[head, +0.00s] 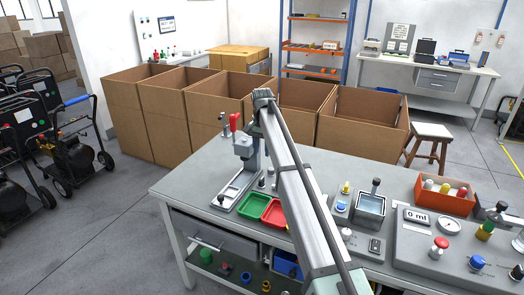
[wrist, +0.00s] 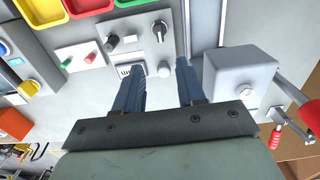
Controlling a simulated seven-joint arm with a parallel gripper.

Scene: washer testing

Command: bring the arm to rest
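My gripper (wrist: 160,68) shows in the wrist view with two blue fingers set apart. It is open, and nothing is between the fingers. They are over a grey surface with small controls. In the head view my arm reaches over the grey workbench (head: 190,183), and the gripper itself cannot be made out behind the arm link.
A hand press with a red handle (head: 234,121) stands beside the arm; its likely grey body (wrist: 243,80) is close right of the fingers. Red (head: 275,213) and green (head: 253,206) trays lie nearby. Open cardboard boxes (head: 165,125) line the bench's far side.

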